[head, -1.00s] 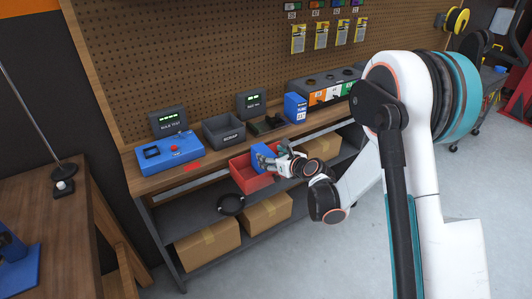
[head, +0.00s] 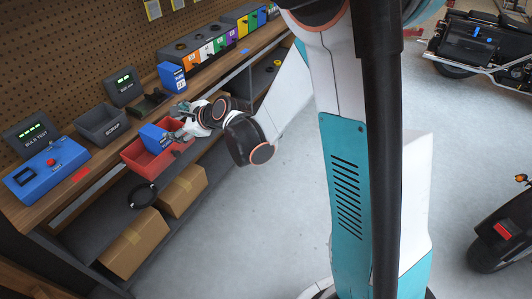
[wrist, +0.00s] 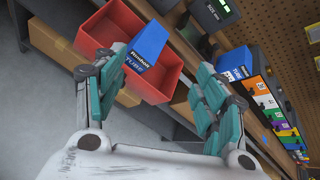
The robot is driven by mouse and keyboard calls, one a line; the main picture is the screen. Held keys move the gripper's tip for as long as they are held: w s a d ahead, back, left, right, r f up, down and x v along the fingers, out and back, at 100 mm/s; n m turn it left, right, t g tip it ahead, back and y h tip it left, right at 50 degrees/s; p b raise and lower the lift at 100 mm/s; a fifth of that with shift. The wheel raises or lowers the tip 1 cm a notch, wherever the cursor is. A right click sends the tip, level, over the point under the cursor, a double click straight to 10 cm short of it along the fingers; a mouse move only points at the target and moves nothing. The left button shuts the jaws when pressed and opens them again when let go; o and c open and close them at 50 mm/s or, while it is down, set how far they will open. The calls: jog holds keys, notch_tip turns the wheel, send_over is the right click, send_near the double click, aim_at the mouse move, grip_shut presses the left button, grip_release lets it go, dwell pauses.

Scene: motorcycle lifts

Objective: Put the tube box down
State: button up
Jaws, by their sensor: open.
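A blue tube box (head: 153,137) stands partly inside the red bin (head: 136,157) on the workbench front and sticks up above its rim. In the wrist view the tube box (wrist: 148,44) shows its white lettering and sits in the red bin (wrist: 100,24), between the bin's two ends. My gripper (head: 178,132) is just to the right of the box. In the wrist view my gripper (wrist: 160,82) is open, its teal-padded fingers wide apart with nothing between the tips. The box lies beyond the fingertips. Its lower part is hidden in the bin.
A second blue box (head: 172,77) stands on the bench behind. The grey scrap bin (head: 103,124), a dark tray (head: 148,104) and the blue bulb tester (head: 45,170) are on the bench. The floor to the right is clear up to the motorcycles.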

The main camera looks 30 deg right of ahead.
jog(key=s+d+r+n+g+h, duration=0.1)
jog(key=s+d+r+n+h, duration=0.1)
jog(key=s+d+r+n, duration=0.35)
jog(key=s+d+r+n+g+h, duration=0.1)
jog(key=s+d+r+n, duration=0.15)
jog(key=s+n, duration=0.6)
jog(key=s+d+n+h, duration=0.1)
jog(key=s+d+n, duration=0.1)
jog(key=s, duration=0.3)
jog(key=s+d+n+g+h, duration=0.1)
jog(key=s+d+n, duration=0.1)
jog(key=s+n, duration=0.2)
jog(key=s+d+n+h, duration=0.1)
jog(key=s+d+n, duration=0.1)
jog(key=s, duration=0.6)
jog(key=shift+d+r+n, duration=0.25)
jog(key=shift+r+n, duration=0.15)
jog(key=shift+n, duration=0.1)
